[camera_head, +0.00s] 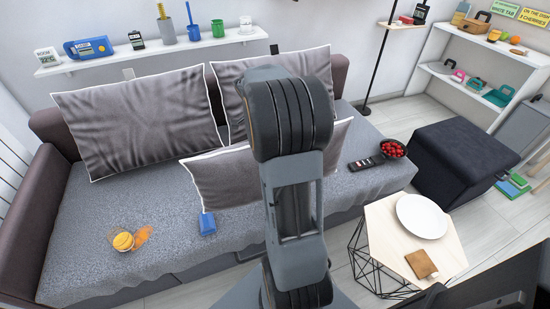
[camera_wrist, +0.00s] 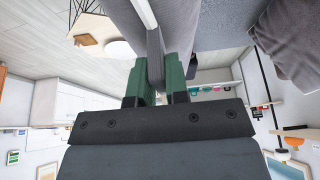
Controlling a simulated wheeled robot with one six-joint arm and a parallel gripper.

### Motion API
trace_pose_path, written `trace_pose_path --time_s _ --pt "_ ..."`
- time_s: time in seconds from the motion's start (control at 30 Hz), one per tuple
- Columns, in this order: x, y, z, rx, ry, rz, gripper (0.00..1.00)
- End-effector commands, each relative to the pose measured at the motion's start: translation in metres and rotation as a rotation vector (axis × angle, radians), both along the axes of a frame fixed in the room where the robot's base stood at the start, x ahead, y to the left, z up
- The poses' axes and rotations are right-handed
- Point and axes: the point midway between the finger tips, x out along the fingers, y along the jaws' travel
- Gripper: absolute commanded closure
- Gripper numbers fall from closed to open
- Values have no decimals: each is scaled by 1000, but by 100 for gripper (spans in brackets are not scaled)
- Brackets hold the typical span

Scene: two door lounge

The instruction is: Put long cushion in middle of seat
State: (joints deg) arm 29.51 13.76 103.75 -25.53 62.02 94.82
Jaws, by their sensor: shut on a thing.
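The long cushion (camera_head: 222,178), grey with white piping, stands tilted at the middle of the sofa seat (camera_head: 165,215), in front of the two larger back cushions. My arm hides its middle in the head view, and its right part shows beyond the arm. In the wrist view, my gripper (camera_wrist: 158,75) has its green fingers shut on a narrow grey edge of the cushion (camera_wrist: 155,50), with white piping beside it. The gripper is hidden behind my arm in the head view. I cannot tell whether the cushion touches the seat.
Two large grey cushions (camera_head: 135,120) (camera_head: 227,95) lean on the sofa back. On the seat are a blue block (camera_head: 207,224) close to the long cushion, an orange item in a bowl (camera_head: 123,241), a remote (camera_head: 366,163) and a red-filled bowl (camera_head: 393,149). A side table (camera_head: 385,225) stands front right.

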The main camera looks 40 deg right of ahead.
Motion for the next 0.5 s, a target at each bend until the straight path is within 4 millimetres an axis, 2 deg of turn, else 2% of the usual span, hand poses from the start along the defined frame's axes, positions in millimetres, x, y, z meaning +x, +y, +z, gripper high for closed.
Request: trace_pose_path --time_s 0.3,0.5 --pt "20 -60 -27 0 0 -1 100" --pt "28 -86 -54 2 1 1 100"
